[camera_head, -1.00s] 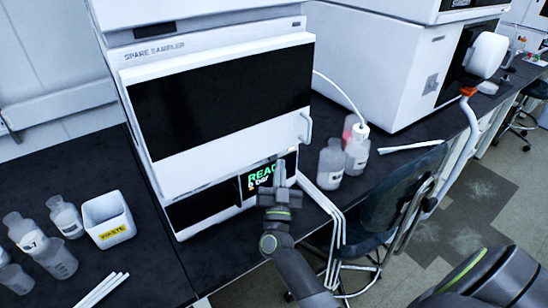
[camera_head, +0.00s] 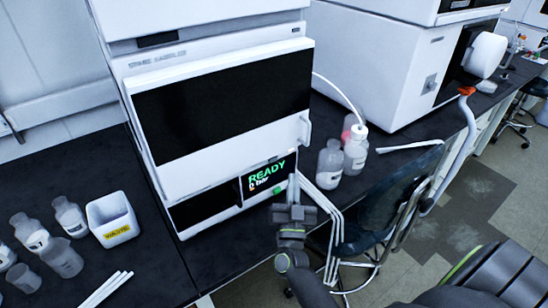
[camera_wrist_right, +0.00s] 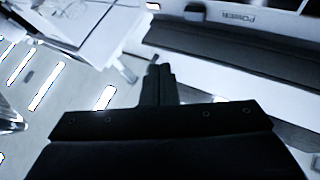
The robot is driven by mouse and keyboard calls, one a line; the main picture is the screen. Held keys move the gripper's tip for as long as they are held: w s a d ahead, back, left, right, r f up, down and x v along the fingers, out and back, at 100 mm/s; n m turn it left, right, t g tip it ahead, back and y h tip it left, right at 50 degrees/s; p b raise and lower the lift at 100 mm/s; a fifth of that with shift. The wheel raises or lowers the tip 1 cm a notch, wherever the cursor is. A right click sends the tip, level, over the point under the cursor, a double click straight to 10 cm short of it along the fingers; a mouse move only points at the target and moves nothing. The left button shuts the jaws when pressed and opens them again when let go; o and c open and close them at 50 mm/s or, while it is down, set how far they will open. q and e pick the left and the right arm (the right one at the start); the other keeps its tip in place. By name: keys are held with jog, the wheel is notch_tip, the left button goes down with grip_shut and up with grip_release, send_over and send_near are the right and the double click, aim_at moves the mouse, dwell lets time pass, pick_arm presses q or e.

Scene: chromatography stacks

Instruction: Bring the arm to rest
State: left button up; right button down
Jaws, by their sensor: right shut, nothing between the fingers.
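My right gripper (camera_head: 294,198) is in front of the white chromatography stack (camera_head: 215,174), below and right of its small display. It is shut and empty, apart from the stack. In the right wrist view its closed fingers (camera_wrist_right: 157,84) point up the picture with nothing between them. The display (camera_head: 266,174) reads "READY" in green, with a smaller line under it. A green button (camera_head: 280,191) shows just below the display. My left gripper is not in view.
A white waste bin (camera_head: 113,222) and several bottles stand on the dark bench at left. Two clear bottles (camera_head: 343,158) with a tube stand right of the stack. A dark chair (camera_head: 385,205) stands in front of the bench, with thin white tubes hanging beside it.

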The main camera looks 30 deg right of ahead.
jog(key=shift+s, duration=0.35)
dwell(0.3)
